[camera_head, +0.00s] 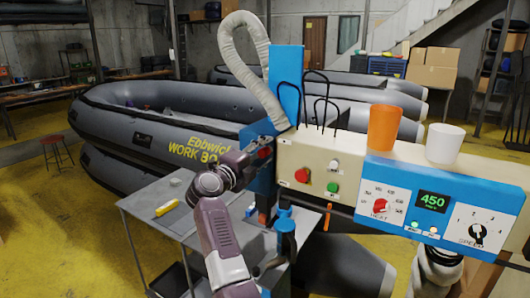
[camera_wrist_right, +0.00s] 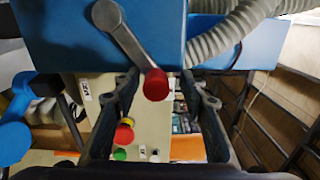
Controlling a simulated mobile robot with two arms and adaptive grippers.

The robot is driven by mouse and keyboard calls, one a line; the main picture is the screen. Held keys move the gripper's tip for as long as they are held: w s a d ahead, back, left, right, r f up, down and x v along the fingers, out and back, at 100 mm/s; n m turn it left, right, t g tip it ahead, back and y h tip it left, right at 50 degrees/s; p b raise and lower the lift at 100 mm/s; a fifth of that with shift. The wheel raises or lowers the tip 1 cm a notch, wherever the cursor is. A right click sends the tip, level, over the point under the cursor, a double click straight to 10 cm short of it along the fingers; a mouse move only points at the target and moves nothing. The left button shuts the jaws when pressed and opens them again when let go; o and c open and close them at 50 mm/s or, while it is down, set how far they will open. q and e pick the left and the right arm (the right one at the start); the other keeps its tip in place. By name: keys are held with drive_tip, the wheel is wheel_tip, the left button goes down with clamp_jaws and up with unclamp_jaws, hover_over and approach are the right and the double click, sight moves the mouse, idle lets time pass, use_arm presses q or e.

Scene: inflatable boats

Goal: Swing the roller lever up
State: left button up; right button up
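The roller lever is a grey metal arm (camera_wrist_right: 127,45) with a red knob (camera_wrist_right: 155,85), mounted on a blue housing (camera_wrist_right: 60,40) in the right wrist view. There it slants from its pivot at upper left down to the knob. In the head view the red knob (camera_head: 265,153) shows small beside the blue upright, and the rest of the lever is mostly hidden. My right gripper (camera_head: 256,150) is at the lever. In the wrist view its two dark fingers (camera_wrist_right: 160,88) stand apart on either side of the knob, with gaps visible. My left gripper is not in view.
The cream machine panel (camera_head: 318,160) has a red button (camera_head: 302,175) and a green button (camera_head: 333,189). A grey table (camera_head: 150,210) and inflatable boat (camera_head: 150,125) stand left.

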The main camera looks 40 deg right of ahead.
drive_tip(key=shift+w+a+f, duration=0.1)
drive_tip(key=shift+a, duration=0.05)
drive_tip(key=shift+a, duration=0.1)
drive_tip(key=shift+a+f, duration=0.1)
drive_tip(key=shift+a, duration=0.2)
drive_tip(key=v, duration=0.6)
drive_tip(key=shift+s+a, duration=0.3)
